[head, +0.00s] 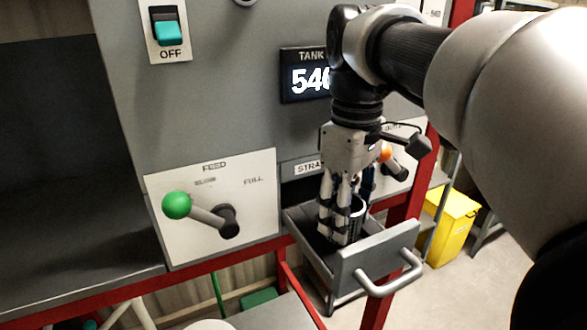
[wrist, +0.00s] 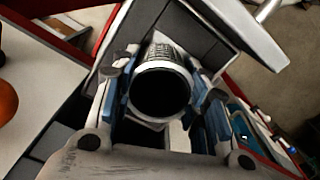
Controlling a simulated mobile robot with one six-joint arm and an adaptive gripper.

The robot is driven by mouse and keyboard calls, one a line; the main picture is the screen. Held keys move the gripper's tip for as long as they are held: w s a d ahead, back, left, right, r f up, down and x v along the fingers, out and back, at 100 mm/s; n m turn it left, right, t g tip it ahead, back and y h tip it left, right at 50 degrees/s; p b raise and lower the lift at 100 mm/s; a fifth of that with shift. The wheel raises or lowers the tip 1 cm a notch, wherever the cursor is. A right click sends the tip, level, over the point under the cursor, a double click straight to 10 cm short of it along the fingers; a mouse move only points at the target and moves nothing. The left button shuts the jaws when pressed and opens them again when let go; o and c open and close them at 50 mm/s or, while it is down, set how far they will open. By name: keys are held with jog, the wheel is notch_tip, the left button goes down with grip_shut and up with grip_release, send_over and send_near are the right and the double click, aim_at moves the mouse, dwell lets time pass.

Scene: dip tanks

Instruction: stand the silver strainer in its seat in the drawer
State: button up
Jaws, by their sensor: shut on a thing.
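The silver strainer (wrist: 166,60) is a mesh cylinder with a dark open mouth, seen from above in the wrist view. My gripper (wrist: 163,100) is shut on it, with a finger on each side. In the head view my gripper (head: 343,222) points down into the open drawer (head: 375,252), and part of the strainer (head: 357,209) shows between and behind the fingers. The strainer looks roughly upright inside the drawer. Its lower end and the seat are hidden, so I cannot tell whether it touches the seat.
A feed lever with a green knob (head: 177,205) stands left of the drawer. A lever with an orange knob (head: 385,152) is close behind my gripper. The drawer's handle (head: 390,278) sticks out in front. A yellow bin (head: 452,226) stands on the floor at right.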

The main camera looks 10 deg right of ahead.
jog(key=shift+f, duration=0.25)
jog(key=shift+f, duration=0.15)
jog(key=o, duration=1.1)
jog(key=shift+c, duration=0.2)
notch_tip(320, 180, up, 12)
jog(key=p, duration=0.2)
jog(key=shift+r, duration=0.2)
